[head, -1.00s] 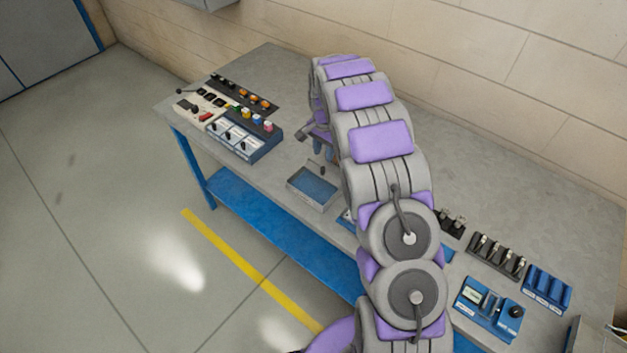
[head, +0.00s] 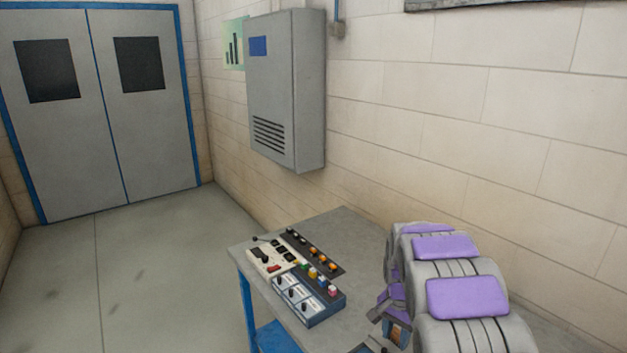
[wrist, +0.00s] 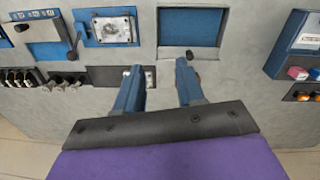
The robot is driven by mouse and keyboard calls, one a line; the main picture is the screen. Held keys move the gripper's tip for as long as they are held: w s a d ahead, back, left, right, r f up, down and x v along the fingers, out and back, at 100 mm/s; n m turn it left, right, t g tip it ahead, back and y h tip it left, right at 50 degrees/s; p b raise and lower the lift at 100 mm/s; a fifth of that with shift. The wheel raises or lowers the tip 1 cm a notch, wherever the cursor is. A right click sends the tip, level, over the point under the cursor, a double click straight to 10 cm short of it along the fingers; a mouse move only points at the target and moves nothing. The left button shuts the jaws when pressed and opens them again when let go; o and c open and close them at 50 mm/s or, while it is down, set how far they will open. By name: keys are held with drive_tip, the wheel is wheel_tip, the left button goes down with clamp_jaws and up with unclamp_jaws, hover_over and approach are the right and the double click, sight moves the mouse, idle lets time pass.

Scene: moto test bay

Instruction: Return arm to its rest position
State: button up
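My gripper (wrist: 158,75) shows in the wrist view with its two blue fingers apart and nothing between them. It is above the grey bench top (wrist: 225,105), pointing toward a shallow blue-floored tray (wrist: 190,27). In the head view my purple and grey arm fills the lower right, bent over the bench (head: 345,225). The gripper end is mostly hidden behind the arm there, and the lower arm is out of frame.
A control panel (head: 308,300) with knobs and a switch box (head: 265,262) sit on the bench, left of my arm. A grey wall cabinet (head: 285,95) hangs behind. In the wrist view, a blue fixture (wrist: 108,27) stands left of the tray. Floor left of the bench is clear.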

drive_tip(key=s+a+r+n, duration=0.2)
drive_tip(key=s+r, duration=0.5)
drive_tip(key=s, duration=0.3)
drive_tip(key=s+a+r+n, duration=0.1)
drive_tip(key=s+n, duration=0.1)
drive_tip(key=s, duration=0.7)
drive_tip(key=s+a+n+g, duration=0.1)
drive_tip(key=s+a+n, duration=0.1)
drive_tip(key=s, duration=0.8)
drive_tip(key=s+a+r+n, duration=0.1)
drive_tip(key=s+n, duration=0.1)
drive_tip(key=s, duration=0.8)
drive_tip(key=shift+s+a+r+n, duration=0.15)
drive_tip(key=shift+a+r+n, duration=0.05)
drive_tip(key=shift+r+n, duration=0.2)
